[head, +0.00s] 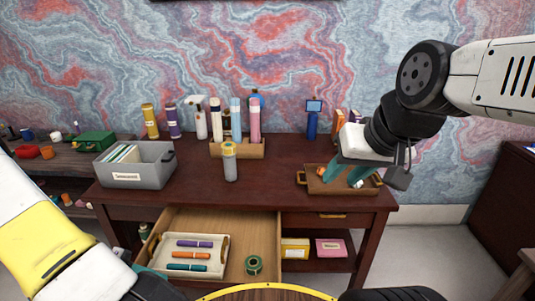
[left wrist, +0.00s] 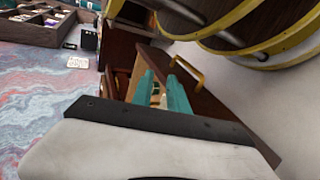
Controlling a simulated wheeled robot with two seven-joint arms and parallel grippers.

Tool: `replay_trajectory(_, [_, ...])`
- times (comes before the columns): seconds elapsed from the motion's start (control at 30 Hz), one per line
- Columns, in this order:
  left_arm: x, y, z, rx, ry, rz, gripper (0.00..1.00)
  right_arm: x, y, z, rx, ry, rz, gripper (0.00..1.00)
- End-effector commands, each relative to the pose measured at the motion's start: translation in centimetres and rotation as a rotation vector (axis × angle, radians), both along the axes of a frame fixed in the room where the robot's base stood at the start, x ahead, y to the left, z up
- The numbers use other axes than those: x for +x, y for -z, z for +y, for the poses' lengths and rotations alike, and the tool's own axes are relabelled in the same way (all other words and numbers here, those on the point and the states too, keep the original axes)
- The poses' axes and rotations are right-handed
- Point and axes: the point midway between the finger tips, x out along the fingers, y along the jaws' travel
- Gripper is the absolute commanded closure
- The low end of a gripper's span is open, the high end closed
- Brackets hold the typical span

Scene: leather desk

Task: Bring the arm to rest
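My right gripper (head: 345,174) has teal fingers that point down at a small wooden tray (head: 303,179) on the right of the desk. Its fingers are apart, and I see nothing held between them. Whether they touch the tray cannot be told. My left arm comes in from the lower left of the head view, by the open drawer (head: 262,222); its gripper is mostly hidden there. In the left wrist view the left gripper (left wrist: 162,92) shows two teal fingers with a gap between them and nothing clearly gripped.
The desk's middle is clear.

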Motion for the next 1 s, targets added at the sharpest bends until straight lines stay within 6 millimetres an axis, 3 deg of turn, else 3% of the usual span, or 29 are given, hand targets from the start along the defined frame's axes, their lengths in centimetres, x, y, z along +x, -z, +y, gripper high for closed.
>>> replay_trajectory(0.03, [0.9, -1.9, -0.2, 0.072, 0.049, 0.01, 0.8, 0.0, 0.0, 0.0, 0.0, 0.0, 0.0, 0.64])
replay_trajectory(0.23, [3.5, -8.7, -1.8, 0.34, 0.154, 0.047, 0.8, 0.0, 0.0, 0.0, 0.0, 0.0, 0.0, 0.64])
replay_trajectory(0.5, [5.3, -17.9, -6.0, 0.678, 0.177, -0.033, 0.8, 0.0, 0.0, 0.0, 0.0, 0.0, 0.0, 0.64])
replay_trajectory(0.8, [4.1, -27.2, -11.5, 0.915, 0.055, -0.28, 0.8, 0.0, 0.0, 0.0, 0.0, 0.0, 0.0, 0.64])
replay_trajectory(1.0, [2.1, -31.6, -14.3, 0.945, -0.063, -0.461, 0.8, 0.0, 0.0, 0.0, 0.0, 0.0, 0.0, 0.64])
